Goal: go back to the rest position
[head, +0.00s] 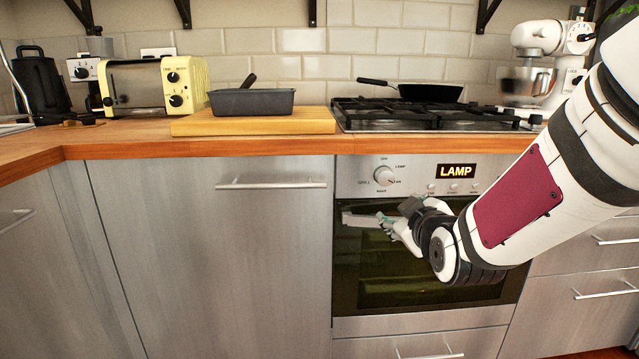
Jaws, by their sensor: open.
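My gripper (385,225) is in front of the upper part of the oven door in the head view, with its fingers pointing left. It is open and I see nothing between its fingers. My arm comes in from the right edge and covers the right part of the oven. The oven (430,311) has a dark glass door that looks closed. Its display reads LAMP and its knob (384,176) is in view above my gripper. I cannot tell whether the fingers touch the door or its handle.
The wooden counter (110,137) runs above the steel fronts. On it are a cutting board (255,125) with a dark pan (252,103), a yellow toaster (150,86), a kettle (42,85), and a hob with a frying pan (430,91). A stand mixer (540,40) stands at right. Space left of my gripper is clear.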

